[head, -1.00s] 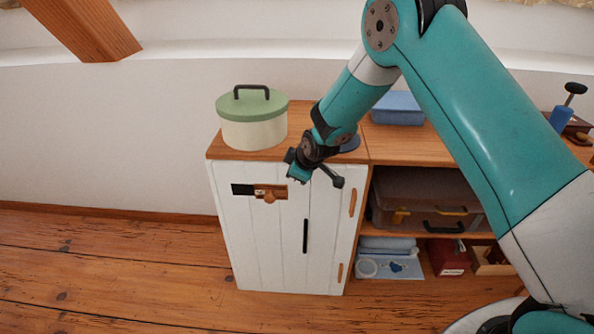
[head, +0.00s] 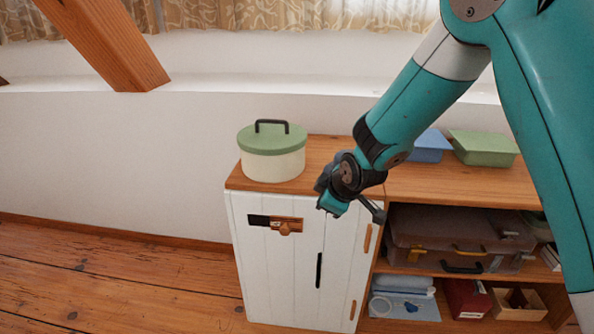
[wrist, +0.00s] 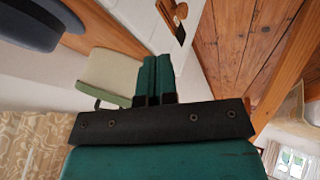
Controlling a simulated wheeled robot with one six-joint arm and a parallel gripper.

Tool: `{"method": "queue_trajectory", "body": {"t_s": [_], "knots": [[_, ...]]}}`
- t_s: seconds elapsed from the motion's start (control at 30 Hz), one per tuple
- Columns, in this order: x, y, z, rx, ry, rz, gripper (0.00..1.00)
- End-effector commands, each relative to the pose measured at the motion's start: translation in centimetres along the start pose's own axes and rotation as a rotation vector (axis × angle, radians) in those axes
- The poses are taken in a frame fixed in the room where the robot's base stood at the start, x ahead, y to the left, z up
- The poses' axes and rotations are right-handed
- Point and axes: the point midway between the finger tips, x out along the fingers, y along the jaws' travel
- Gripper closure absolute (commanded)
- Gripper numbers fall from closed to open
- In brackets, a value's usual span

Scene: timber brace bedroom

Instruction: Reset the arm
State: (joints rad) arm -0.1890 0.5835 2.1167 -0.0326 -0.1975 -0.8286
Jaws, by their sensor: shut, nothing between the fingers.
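My gripper (head: 331,203) hangs in front of the top edge of the white cabinet (head: 271,270) in the head view, to the right of its wooden latch (head: 284,226). In the wrist view my gripper (wrist: 154,80) shows its two teal fingers together, with nothing between them. The arm reaches in from the upper right and hides part of the shelf top. The cabinet door looks shut.
A cream pot with a green lid (head: 272,152) stands on the cabinet top, left of my gripper. A blue box (head: 430,147) and a green box (head: 484,148) stand behind the arm. A brown case (head: 450,236) fills the shelf. The floor at left is clear.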

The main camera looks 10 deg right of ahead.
Motion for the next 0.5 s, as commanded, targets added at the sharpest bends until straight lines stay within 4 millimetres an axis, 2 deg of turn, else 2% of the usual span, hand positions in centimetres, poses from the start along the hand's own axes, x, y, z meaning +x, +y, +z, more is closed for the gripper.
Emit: {"method": "queue_trajectory", "body": {"t_s": [0.07,0.17,0.27,0.33,0.4,0.5], "knots": [[-0.7,-0.2,-0.3,0.013,0.002,-0.012,1.0],[-3.2,-1.2,-1.2,0.073,0.007,-0.063,1.0],[-8.0,-3.5,-2.3,0.18,0.002,-0.163,1.0],[-12.0,-5.8,-2.7,0.262,-0.017,-0.252,1.0],[-15.8,-8.3,-2.6,0.329,-0.048,-0.334,1.0],[-20.2,-11.3,-1.9,0.397,-0.097,-0.425,1.0]]}}
